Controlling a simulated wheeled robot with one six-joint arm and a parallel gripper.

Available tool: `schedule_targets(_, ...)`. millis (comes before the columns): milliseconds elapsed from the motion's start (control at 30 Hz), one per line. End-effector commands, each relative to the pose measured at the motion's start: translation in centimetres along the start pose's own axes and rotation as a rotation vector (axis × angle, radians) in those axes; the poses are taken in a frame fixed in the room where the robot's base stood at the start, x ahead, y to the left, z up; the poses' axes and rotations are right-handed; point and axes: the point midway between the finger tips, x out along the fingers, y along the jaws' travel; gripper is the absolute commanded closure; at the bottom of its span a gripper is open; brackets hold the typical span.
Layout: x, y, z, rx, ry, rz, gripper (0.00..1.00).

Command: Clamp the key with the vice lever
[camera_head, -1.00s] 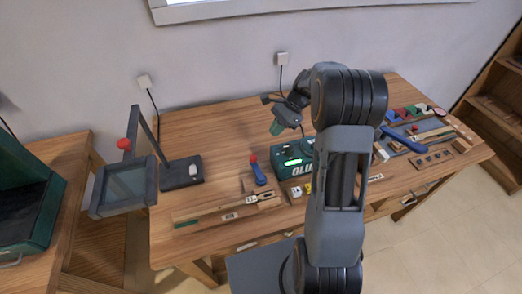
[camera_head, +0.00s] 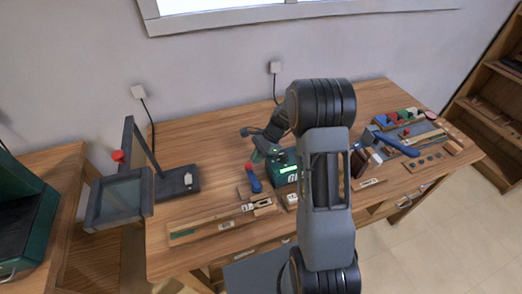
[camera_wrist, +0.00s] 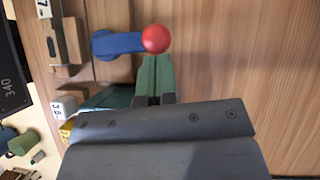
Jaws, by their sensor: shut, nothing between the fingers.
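The vice lever is a blue handle (camera_head: 255,184) with a red ball on its end. It stands beside the wooden key (camera_head: 210,228), a long strip lying at the front left of the bench. In the wrist view the blue lever (camera_wrist: 118,44) points right and its red ball (camera_wrist: 155,39) is just beyond my fingertips. My gripper (camera_head: 258,154) is shut and empty, just behind and above the ball. In the wrist view the green fingers of my gripper (camera_wrist: 155,62) end at the ball's lower edge; I cannot tell whether they touch.
A green box (camera_head: 286,171) stands just right of the lever. A dark framed stand (camera_head: 178,184) with a red ball is at the left. Coloured parts and a blue tool (camera_head: 398,145) lie at the right. The back of the bench is mostly clear.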

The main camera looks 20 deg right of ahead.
Motion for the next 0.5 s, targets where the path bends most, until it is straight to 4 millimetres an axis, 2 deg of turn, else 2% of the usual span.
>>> schedule_targets(133, 0.58, 0.03, -0.01, 0.002, -0.001, 0.0, 1.0)
schedule_targets(500, 0.64, 0.02, 0.0, 0.0, 0.0, 0.001, 1.0)
